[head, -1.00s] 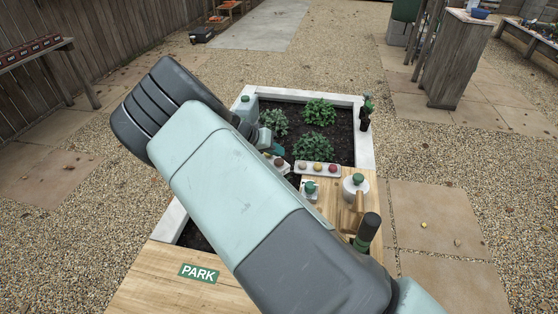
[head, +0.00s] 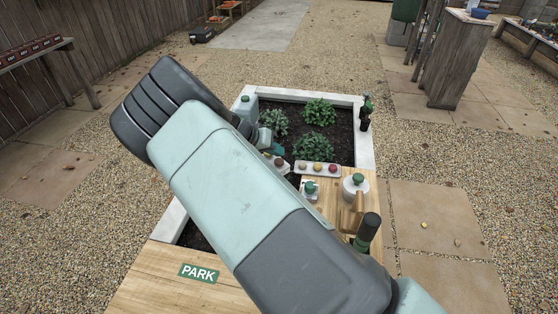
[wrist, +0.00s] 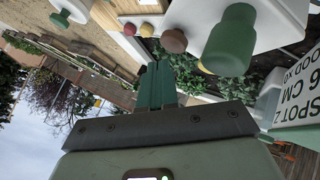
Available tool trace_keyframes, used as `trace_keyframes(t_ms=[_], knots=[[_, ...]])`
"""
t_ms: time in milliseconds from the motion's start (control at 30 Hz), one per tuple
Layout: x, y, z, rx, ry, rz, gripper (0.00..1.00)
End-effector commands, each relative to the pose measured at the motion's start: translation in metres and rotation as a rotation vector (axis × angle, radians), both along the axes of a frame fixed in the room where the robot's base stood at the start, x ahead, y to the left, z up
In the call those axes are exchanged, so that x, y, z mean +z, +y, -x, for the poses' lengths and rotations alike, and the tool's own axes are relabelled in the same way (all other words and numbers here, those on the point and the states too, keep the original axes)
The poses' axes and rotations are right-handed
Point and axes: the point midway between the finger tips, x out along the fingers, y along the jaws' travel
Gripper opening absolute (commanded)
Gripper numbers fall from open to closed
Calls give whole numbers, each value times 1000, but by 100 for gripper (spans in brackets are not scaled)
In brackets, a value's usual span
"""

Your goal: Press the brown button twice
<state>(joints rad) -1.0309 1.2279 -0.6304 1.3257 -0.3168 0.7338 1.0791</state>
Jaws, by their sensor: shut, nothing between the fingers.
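A green-topped dispenser (head: 310,188) and a white can with a green knob (head: 358,180) stand on the wooden board. Leafy plants (head: 313,145) grow behind.

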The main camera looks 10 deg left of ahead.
Motion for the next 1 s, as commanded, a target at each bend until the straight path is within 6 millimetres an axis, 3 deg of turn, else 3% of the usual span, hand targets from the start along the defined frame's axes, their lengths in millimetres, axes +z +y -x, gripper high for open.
trace_keyframes(t_ms=[1000], knots=[[-9,0,0,0,0,0,0]])
